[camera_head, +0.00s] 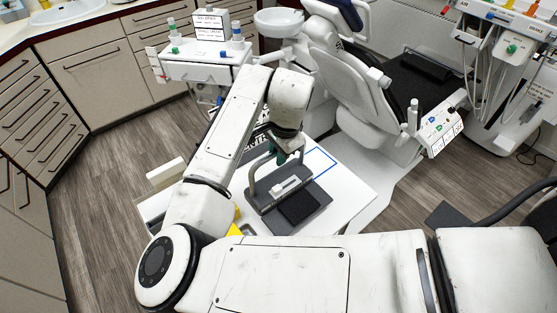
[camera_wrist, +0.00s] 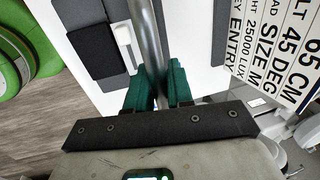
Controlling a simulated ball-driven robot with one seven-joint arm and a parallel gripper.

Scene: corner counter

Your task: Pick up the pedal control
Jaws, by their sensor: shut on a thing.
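The pedal control (camera_head: 298,207) is a dark grey base with a black pad, a light pedal piece and a grey arched bar handle. It is over the white surface in the middle of the head view; I cannot tell whether it touches it. In the wrist view its metal bar (camera_wrist: 147,38) runs between the green fingers of my gripper (camera_wrist: 157,88), with the dark base (camera_wrist: 88,18) behind. My gripper (camera_head: 283,157) is shut on the bar, above the base. My arm hides part of the surroundings.
The white surface (camera_head: 352,190) has a blue outline and lettering. A dental chair (camera_head: 350,85) stands behind it, with an instrument unit (camera_head: 510,60) at right. Drawer cabinets (camera_head: 95,75) line the left. Wooden floor (camera_head: 105,175) is open at left. A green round object (camera_wrist: 14,50) shows in the wrist view.

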